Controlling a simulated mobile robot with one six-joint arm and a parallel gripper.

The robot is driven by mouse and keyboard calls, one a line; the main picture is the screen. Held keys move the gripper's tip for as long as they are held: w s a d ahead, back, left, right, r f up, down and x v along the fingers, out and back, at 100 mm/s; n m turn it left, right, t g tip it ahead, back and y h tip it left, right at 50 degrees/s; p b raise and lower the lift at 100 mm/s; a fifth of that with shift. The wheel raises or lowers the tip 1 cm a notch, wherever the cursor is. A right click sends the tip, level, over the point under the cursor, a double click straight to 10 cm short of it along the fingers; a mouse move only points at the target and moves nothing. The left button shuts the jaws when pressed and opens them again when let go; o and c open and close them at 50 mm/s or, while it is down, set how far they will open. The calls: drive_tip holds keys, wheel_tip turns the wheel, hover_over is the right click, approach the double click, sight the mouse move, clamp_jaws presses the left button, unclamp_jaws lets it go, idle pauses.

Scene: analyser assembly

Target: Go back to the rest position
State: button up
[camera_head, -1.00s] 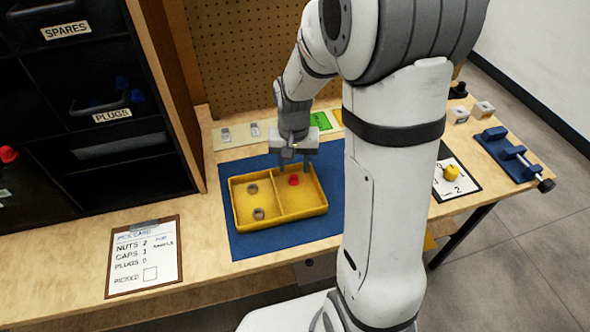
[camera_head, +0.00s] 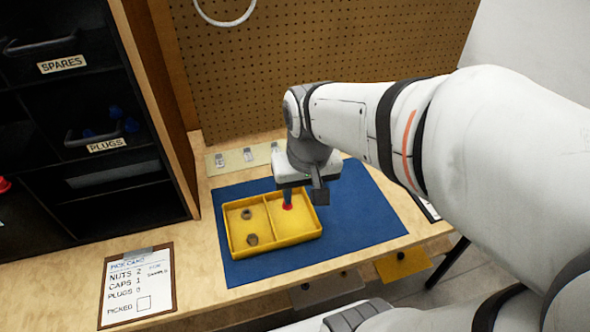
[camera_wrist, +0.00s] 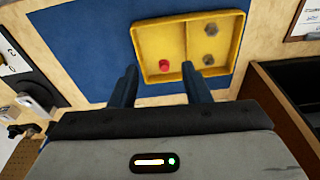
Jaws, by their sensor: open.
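My gripper (camera_head: 302,198) is in the head view above the right part of the yellow tray. Its two fingers (camera_wrist: 162,88) stand apart in the wrist view, with nothing between them. The yellow divided tray (camera_head: 275,238) lies on the blue mat (camera_head: 355,215). A red cap (camera_head: 287,206) lies in the tray's right compartment and also shows in the wrist view (camera_wrist: 164,66). Two brownish nuts (camera_head: 246,214) (camera_head: 252,240) lie in the left compartment. My gripper partly hides the far side of the tray in the head view.
A dark shelf unit (camera_head: 120,160) with labelled bins stands at the left. A pick card (camera_head: 137,285) lies at the front left of the bench. A pegboard (camera_head: 300,60) rises behind. A pale strip with small parts (camera_head: 230,160) lies behind the mat. The mat's right part is clear.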

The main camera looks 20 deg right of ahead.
drive_tip(key=s, duration=0.2)
drive_tip(key=shift+s+d+n, duration=0.15)
drive_tip(key=shift+s+n, duration=0.15)
drive_tip(key=shift+s, duration=0.1)
wheel_tip(320, 180, up, 6)
drive_tip(key=p, duration=0.5)
drive_tip(key=shift+s+t+p, duration=0.15)
drive_tip(key=shift+t+p, duration=0.2)
drive_tip(key=shift+t, duration=0.05)
drive_tip(key=shift+f, duration=0.1)
drive_tip(key=shift+c, duration=0.7)
